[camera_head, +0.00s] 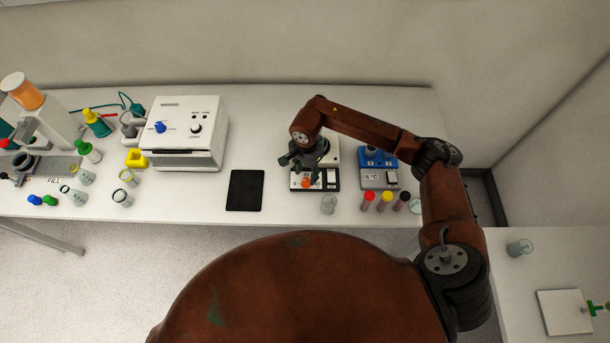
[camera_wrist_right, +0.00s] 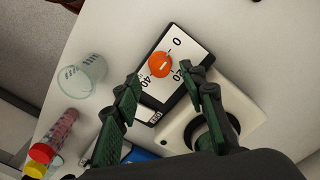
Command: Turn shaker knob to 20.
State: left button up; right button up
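The shaker has a white body with a dark round top (camera_wrist_right: 206,130) and a white dial panel (camera_head: 331,179) marked 0, 20 and 40. Its orange knob (camera_head: 306,183) sits on that panel. In the right wrist view the knob (camera_wrist_right: 160,62) lies just beyond the fingertips, roughly centred between them. A pale mark shows on the knob, but its exact setting is hard to read. My right gripper (camera_head: 294,160) is above the shaker. In the wrist view its two green-padded fingers (camera_wrist_right: 165,76) are spread apart, with nothing between them. My left gripper is out of view.
A blue device reading 6 °C (camera_head: 378,180) stands right of the shaker. A clear beaker (camera_head: 328,204) and several capped tubes (camera_head: 384,201) stand in front. A black pad (camera_head: 245,190) lies to the left, beside a white box with knobs (camera_head: 185,130).

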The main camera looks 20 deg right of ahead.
aim_at(306, 180)
notch_tip(306, 180, down, 3)
jog(key=shift+f+p, duration=0.2)
jog(key=shift+p, duration=0.1)
jog(key=shift+f, duration=0.35)
jog(key=c, duration=1.1)
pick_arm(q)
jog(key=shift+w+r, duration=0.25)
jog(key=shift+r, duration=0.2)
pick_arm(e)
grip_shut()
